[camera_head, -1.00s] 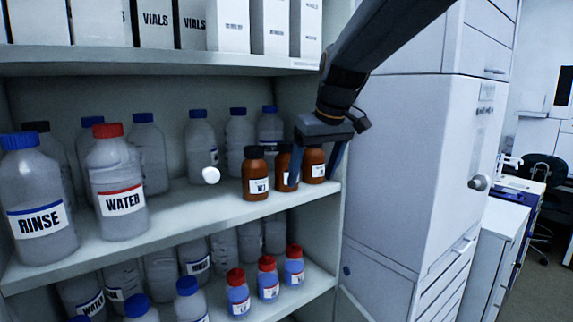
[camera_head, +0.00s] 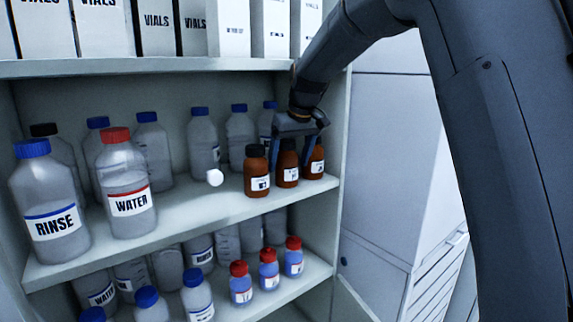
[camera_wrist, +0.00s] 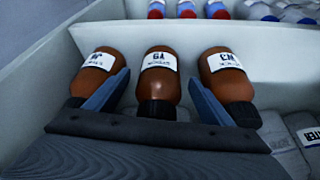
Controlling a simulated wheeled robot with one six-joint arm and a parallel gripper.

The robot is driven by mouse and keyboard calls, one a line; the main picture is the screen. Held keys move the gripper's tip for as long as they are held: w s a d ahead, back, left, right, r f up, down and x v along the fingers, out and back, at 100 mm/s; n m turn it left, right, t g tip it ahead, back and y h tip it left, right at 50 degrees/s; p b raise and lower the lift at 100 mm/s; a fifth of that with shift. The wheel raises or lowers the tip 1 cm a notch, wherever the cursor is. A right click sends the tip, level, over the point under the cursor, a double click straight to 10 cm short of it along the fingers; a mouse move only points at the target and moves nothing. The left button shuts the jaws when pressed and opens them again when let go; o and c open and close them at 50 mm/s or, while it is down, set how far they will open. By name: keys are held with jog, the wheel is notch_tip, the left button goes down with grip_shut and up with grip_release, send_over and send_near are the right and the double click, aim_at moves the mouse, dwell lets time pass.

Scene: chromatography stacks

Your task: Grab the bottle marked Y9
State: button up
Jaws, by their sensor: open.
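Three brown bottles with black caps and white labels stand in a row at the right end of the middle shelf. The middle brown bottle (camera_head: 288,173) carries a label that appears upside down in the wrist view (camera_wrist: 158,57); turned over, it looks like Y9, though small and blurred. My gripper (camera_head: 293,156) is open above and around this bottle. In the wrist view its blue fingers (camera_wrist: 158,80) lie on either side of it, with the cap near the palm. Contact cannot be told. The left brown bottle (camera_head: 257,172) and right brown bottle (camera_head: 315,160) have labels I cannot read surely.
The neighbouring brown bottles stand close outside my fingers. Clear bottles with blue caps (camera_head: 240,135) stand behind. The upper shelf (camera_head: 150,67) is overhead, and the side wall (camera_head: 337,130) is close right.

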aim_at(287, 170)
jog(key=shift+p+x, duration=0.8)
jog(key=shift+x, duration=1.35)
jog(key=c, duration=1.4)
